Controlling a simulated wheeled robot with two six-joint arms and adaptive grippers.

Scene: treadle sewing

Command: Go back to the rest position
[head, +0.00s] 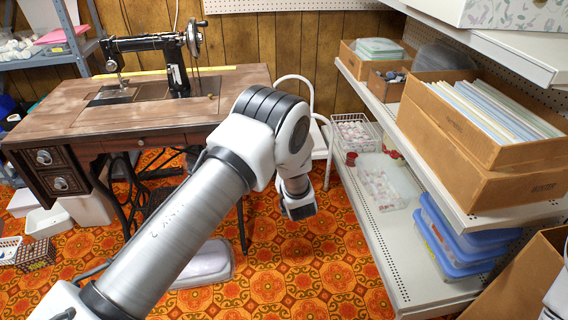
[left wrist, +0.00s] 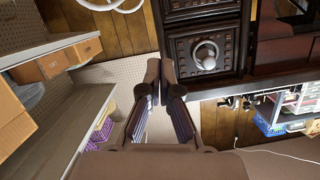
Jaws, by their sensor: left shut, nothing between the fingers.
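My left arm reaches in from the lower left of the head view, and its gripper (head: 299,208) hangs down over the orange floor, right of the sewing table (head: 225,92). In the left wrist view the two dark fingers of my left gripper (left wrist: 165,90) are together with nothing between them. A dark carved drawer (left wrist: 206,51) with a round knob shows beyond the fingers there. The fingers appear apart from it. My right gripper is in neither view.
A black sewing machine (head: 165,55) stands on the table. White shelving (head: 395,240) with cardboard boxes (head: 485,130), wire baskets and blue-lidded bins (head: 455,235) lines the right side. A pale rounded object (head: 208,262) lies under my arm. Patterned floor (head: 320,280) is clear in the middle.

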